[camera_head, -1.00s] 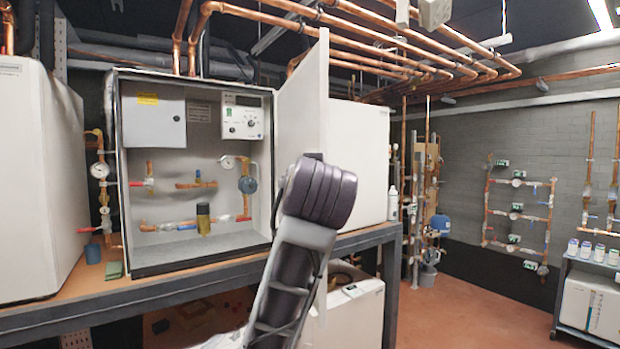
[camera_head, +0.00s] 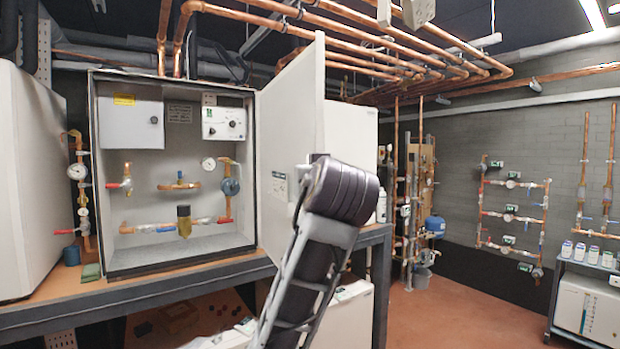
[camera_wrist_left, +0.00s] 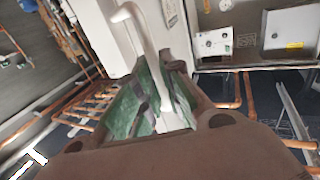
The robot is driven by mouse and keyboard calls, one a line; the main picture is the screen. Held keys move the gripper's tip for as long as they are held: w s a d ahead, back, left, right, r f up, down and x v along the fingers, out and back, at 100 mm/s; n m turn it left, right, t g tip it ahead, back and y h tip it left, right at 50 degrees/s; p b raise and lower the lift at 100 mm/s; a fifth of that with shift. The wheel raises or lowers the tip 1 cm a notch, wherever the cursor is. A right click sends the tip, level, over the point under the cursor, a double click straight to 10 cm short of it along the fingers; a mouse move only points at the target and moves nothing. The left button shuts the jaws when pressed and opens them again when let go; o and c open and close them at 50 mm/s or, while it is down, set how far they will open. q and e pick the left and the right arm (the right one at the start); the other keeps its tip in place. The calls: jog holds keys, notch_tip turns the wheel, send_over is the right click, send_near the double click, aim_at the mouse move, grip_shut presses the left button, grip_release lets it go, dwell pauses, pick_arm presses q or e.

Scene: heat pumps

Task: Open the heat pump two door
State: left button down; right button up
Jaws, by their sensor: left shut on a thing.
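The middle heat pump (camera_head: 93,200) is an open white cabinet on the bench. Its white door (camera_head: 290,130) stands swung out to the right, with the inner face and a small label visible. In the left wrist view, my left gripper (camera_wrist_left: 158,95) has its green-padded fingers closed around a pale curved door handle (camera_wrist_left: 140,28). In the head view my dark wrist covers the handle and the fingers. Inside the cabinet are a control panel (camera_head: 224,124), copper pipes, gauges and a brass-coloured cylinder (camera_head: 184,222). My right gripper is in neither view.
Another white unit (camera_head: 30,180) stands at the left, and one (camera_head: 350,135) is behind the door. The bench edge (camera_head: 190,278) runs below the cabinet. Copper pipes (camera_head: 400,55) cross overhead. The red floor (camera_head: 450,310) at right is open, with a shelf cart (camera_head: 585,295) beyond.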

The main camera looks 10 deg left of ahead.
pick_arm(q)
jog(key=c, duration=1.8)
grip_release()
jog(key=shift+s, duration=0.1)
jog(key=v, duration=1.2)
jog(key=shift+d, duration=0.1)
